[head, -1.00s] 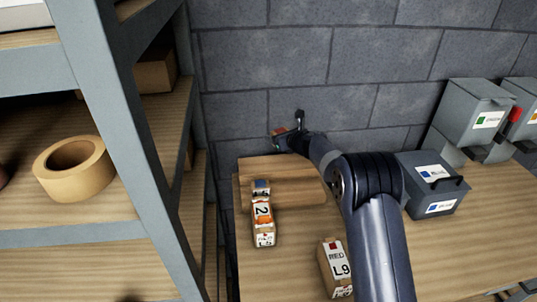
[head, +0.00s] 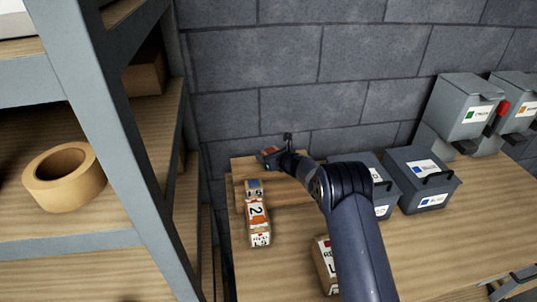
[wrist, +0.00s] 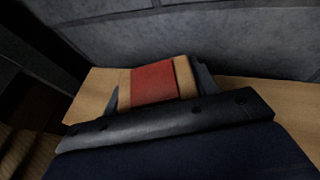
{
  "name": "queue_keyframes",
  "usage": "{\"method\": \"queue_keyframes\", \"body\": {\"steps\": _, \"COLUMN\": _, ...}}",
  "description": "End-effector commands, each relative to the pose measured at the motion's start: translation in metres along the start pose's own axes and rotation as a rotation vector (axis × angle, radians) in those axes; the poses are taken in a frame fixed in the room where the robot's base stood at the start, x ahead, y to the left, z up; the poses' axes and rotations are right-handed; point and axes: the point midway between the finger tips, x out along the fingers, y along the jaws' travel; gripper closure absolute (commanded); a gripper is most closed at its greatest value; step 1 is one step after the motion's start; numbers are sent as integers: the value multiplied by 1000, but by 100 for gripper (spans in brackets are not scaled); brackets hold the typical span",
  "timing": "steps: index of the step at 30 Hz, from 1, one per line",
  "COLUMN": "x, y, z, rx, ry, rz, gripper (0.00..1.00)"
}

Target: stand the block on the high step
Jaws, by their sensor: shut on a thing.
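My gripper (head: 272,156) is shut on a wooden block (head: 268,150) with a red band. In the wrist view the block (wrist: 153,82) shows its red face between the fingers, and the dark gripper body (wrist: 165,122) hides its lower part. The wooden steps stand at the back left of the table, against the wall. The high step (head: 241,165) is at the back, with a lower step (head: 292,194) in front. The block is over or at the high step; I cannot tell whether it touches. Wood (wrist: 93,92) shows around the block in the wrist view.
A block marked 2 (head: 257,210) stands before and beside the steps. Another labelled block (head: 324,262) is partly behind my arm. Grey bins (head: 425,180) stand at the right. A shelf with a tape roll (head: 65,178) is at the left. The table's middle right is clear.

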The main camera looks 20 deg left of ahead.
Motion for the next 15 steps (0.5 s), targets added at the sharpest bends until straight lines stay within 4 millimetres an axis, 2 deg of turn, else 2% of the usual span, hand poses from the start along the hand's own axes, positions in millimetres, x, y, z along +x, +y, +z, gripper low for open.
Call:
{"method": "queue_keyframes", "body": {"steps": 8, "x": 2, "y": 0, "z": -3, "rx": 0, "ry": 0, "rz": 0, "gripper": 67}}
{"method": "queue_keyframes", "body": {"steps": 9, "x": 1, "y": 0, "z": -3, "rx": 0, "ry": 0, "rz": 0, "gripper": 42}}
{"method": "queue_keyframes", "body": {"steps": 15, "x": 1, "y": 0, "z": -2, "rx": 0, "ry": 0, "rz": 0, "gripper": 26}}
